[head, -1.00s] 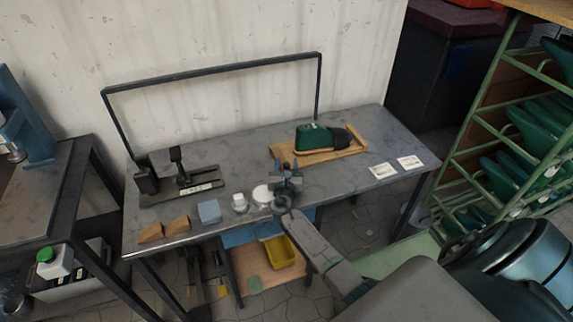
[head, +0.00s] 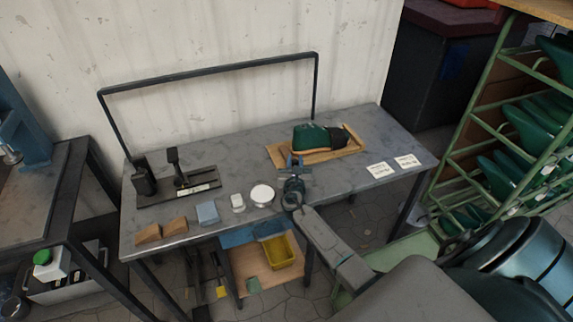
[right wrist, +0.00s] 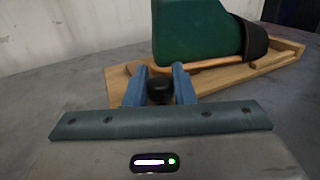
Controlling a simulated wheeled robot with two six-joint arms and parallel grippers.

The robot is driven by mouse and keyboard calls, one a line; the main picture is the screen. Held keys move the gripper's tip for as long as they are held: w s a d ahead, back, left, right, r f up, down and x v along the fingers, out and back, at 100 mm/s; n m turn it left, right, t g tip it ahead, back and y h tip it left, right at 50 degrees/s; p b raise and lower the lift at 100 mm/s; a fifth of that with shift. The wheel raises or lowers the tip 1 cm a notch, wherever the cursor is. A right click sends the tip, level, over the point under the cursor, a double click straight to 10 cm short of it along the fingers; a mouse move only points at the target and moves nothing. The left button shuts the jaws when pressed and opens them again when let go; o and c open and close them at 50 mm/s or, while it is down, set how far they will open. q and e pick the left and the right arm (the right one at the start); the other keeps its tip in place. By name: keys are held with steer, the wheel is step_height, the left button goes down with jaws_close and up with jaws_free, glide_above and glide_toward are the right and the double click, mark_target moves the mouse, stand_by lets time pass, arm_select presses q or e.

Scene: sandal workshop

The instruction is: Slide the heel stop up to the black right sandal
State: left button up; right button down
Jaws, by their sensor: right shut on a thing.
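The black right sandal (head: 338,137) is fitted on a green foot form (head: 310,135), which lies on a wooden board (head: 275,158) toward the back right of the bench. In the right wrist view the black sandal part (right wrist: 254,42) is at the far end of the green form (right wrist: 198,32). My right gripper (head: 295,161) is at the board's near side. Its blue fingers (right wrist: 160,82) are shut on a black knob (right wrist: 160,91), which seems to belong to the heel stop. The stop's body is mostly hidden, and its contact with the sandal cannot be told. My left gripper is out of view.
A white round dish (head: 262,195), a small white block (head: 238,203), a blue block (head: 207,212) and wooden wedges (head: 175,226) line the bench's front edge. A black fixture (head: 180,180) stands at the left. Two white cards (head: 381,170) lie to the right.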

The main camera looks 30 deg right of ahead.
steer(key=c, duration=1.3)
jaws_free()
steer(key=shift+d, duration=0.15)
steer(key=shift+o, duration=0.2)
steer(key=b+v, duration=0.1)
steer(key=v, duration=0.9)
steer(key=shift+s+a, duration=0.2)
steer(key=shift+s, duration=0.1)
